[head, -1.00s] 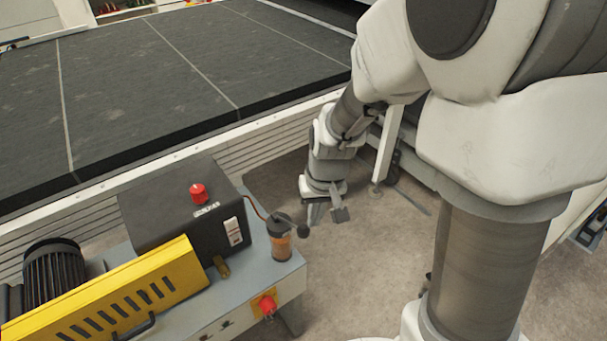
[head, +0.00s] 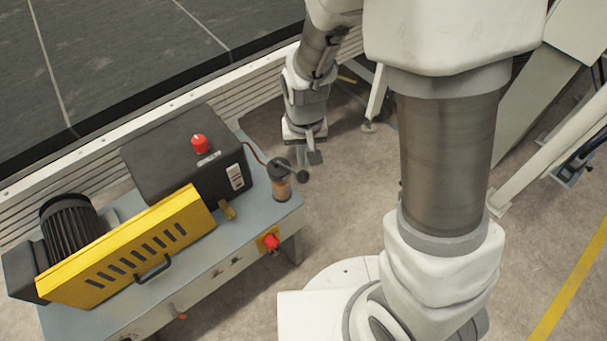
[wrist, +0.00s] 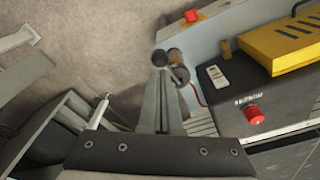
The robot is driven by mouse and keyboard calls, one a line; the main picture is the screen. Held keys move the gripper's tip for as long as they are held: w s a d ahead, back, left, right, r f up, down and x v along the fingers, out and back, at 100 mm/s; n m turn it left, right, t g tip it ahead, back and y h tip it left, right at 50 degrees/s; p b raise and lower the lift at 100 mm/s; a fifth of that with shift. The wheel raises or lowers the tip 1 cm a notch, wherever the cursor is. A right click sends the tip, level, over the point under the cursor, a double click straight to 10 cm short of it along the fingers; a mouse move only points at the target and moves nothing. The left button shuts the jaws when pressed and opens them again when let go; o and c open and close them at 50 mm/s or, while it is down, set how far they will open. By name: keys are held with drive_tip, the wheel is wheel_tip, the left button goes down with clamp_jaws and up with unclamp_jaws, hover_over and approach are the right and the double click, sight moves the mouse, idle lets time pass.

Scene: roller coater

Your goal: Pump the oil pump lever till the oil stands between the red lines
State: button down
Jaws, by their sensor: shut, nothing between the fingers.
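The oil pump (head: 282,188) is a small clear cylinder with amber oil and a dark cap, at the right end of the grey bench. Its lever ends in a black round knob (head: 302,176) pointing right. The oil level and red lines are too small to read. My gripper (head: 309,158) is shut and empty, just behind and above the knob in the head view. In the wrist view, the shut fingers (wrist: 164,78) point at the knob (wrist: 160,58), with the pump (wrist: 178,62) beside it. I cannot tell whether they touch.
A black box with a red button (head: 200,144) stands left of the pump. A yellow slotted guard (head: 150,250) and a black motor (head: 70,225) are farther left. A red switch (head: 271,242) is on the bench front. The conveyor (head: 130,50) lies behind; floor at right is open.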

sight(304, 178)
drive_tip(key=shift+w+f+b, duration=0.2)
drive_tip(key=shift+f+b, duration=1.15)
drive_tip(key=shift+f, duration=0.4)
drive_tip(key=shift+w+f+b, duration=0.2)
drive_tip(key=shift+f+b, duration=1.15)
drive_tip(key=shift+f, duration=0.35)
wheel_tip(304, 178, down, 4)
drive_tip(key=b, duration=0.4)
drive_tip(key=shift+f, duration=0.25)
drive_tip(key=shift+r, duration=0.1)
